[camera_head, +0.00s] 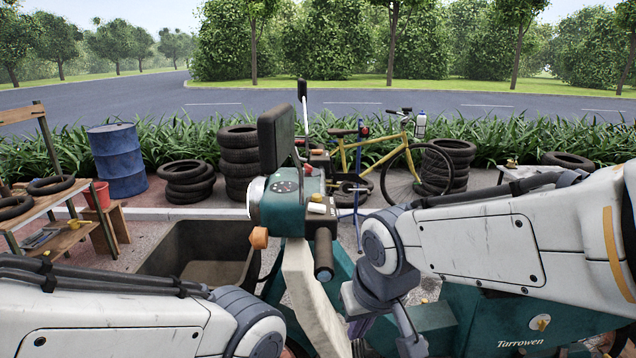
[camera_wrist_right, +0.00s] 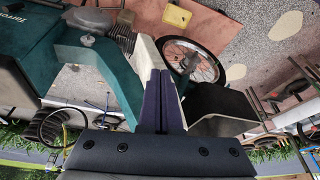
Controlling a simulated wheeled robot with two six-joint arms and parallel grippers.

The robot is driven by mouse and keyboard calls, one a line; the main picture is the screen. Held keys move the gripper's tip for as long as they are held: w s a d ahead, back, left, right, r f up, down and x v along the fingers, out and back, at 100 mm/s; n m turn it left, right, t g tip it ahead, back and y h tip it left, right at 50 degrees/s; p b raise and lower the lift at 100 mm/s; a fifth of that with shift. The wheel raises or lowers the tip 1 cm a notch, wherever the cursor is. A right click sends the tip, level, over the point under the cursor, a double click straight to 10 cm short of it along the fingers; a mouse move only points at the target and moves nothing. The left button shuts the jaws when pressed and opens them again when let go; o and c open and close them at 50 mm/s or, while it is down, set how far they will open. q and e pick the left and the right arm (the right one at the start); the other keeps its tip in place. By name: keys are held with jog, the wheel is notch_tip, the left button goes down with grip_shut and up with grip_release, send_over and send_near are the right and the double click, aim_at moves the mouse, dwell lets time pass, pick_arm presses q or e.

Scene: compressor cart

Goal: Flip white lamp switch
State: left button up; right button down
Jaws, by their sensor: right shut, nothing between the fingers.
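A small white switch-like part (camera_head: 317,208) sits on the handlebar top, just below a yellow button (camera_head: 317,197) and above the black grip (camera_head: 323,255). It is too small to tell its position. My right gripper (camera_head: 360,328) is low, below and right of the handlebar, apart from the switch. Its purple fingers are shut and empty in the right wrist view (camera_wrist_right: 161,75). I cannot make out the switch there. My left arm shows at bottom left; its gripper is out of frame.
A round headlamp (camera_head: 257,195) and an orange indicator (camera_head: 259,238) are on the cart's left side. A black panel (camera_head: 276,137) rises above the handlebar. A dark open bin (camera_head: 165,262) stands left. A yellow bicycle (camera_head: 375,150) and tyre stacks (camera_head: 239,150) stand behind.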

jog(key=w+r+m+t, duration=0.2)
jog(key=w+r, duration=0.5)
jog(key=r, duration=0.1)
pick_arm(q)
jog(key=shift+r+p, duration=0.5)
jog(key=shift+r, duration=0.4)
pick_arm(e)
jog(key=w+a+r+m+t, duration=0.1)
jog(key=a+r+t, duration=0.2)
jog(key=r, duration=1.5)
jog(key=shift+w+a+r+m+y, duration=0.15)
jog(key=shift+a+r+m+y, duration=0.05)
jog(key=shift+a+m+y, duration=0.25)
jog(key=p, duration=0.4)
send_over(317, 208)
jog(key=d, duration=0.1)
jog(key=f, duration=0.6)
jog(key=shift+s+f, duration=0.35)
jog(key=shift+s, duration=0.05)
jog(key=f, duration=0.2)
jog(key=shift+a+f, duration=0.3)
jog(key=shift+f, duration=0.05)
jog(key=shift+w+a+f, duration=0.1)
jog(key=shift+a+f, duration=0.05)
jog(key=shift+f, duration=0.6)
pick_arm(q)
notch_tip(317, 208, up, 4)
jog(key=shift+r, duration=0.1)
